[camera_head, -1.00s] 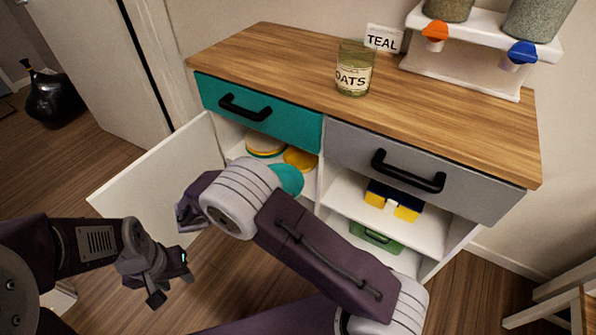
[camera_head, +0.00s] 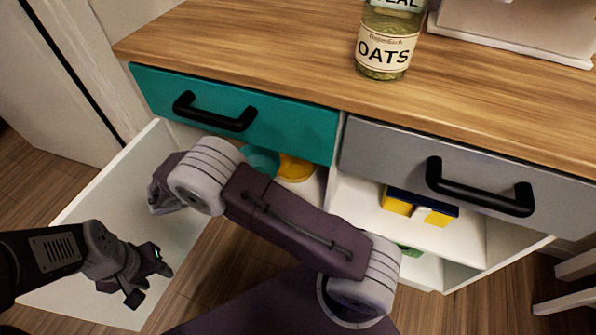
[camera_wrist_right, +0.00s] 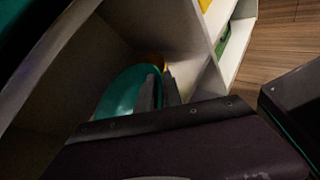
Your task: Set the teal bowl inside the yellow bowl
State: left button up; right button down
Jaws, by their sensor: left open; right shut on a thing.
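The teal bowl (camera_head: 260,160) is at the mouth of the left cabinet compartment, below the teal drawer and partly hidden by my right arm. In the right wrist view, my right gripper (camera_wrist_right: 158,92) is shut on the rim of the teal bowl (camera_wrist_right: 122,95), which is tilted. The yellow bowl (camera_head: 296,168) is inside the compartment, just right of the teal bowl in the head view. A yellow-orange edge (camera_wrist_right: 152,60) shows behind the teal bowl in the wrist view. My left gripper (camera_head: 150,280) is open and empty, in front of the open door.
The white cabinet door (camera_head: 75,215) stands open at left. The teal drawer (camera_head: 265,128) and grey drawer (camera_head: 400,165) are shut. A divider separates the right compartment, which holds a yellow-and-blue item (camera_head: 420,207). A jar of oats (camera_head: 385,45) stands on the wooden top.

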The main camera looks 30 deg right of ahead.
jog(key=d+b, duration=0.1)
jog(key=d, duration=0.3)
jog(key=d+b, duration=0.2)
jog(key=d, duration=0.2)
jog(key=d+b, duration=0.2)
jog(key=d, duration=0.2)
jog(key=shift+w+f, duration=0.25)
jog(key=shift+d+r, duration=0.2)
jog(key=shift+d, duration=0.3)
notch_tip(320, 180, down, 4)
jog(key=b, duration=0.4)
jog(key=shift+r, duration=0.25)
jog(key=c, duration=1.5)
grip_release()
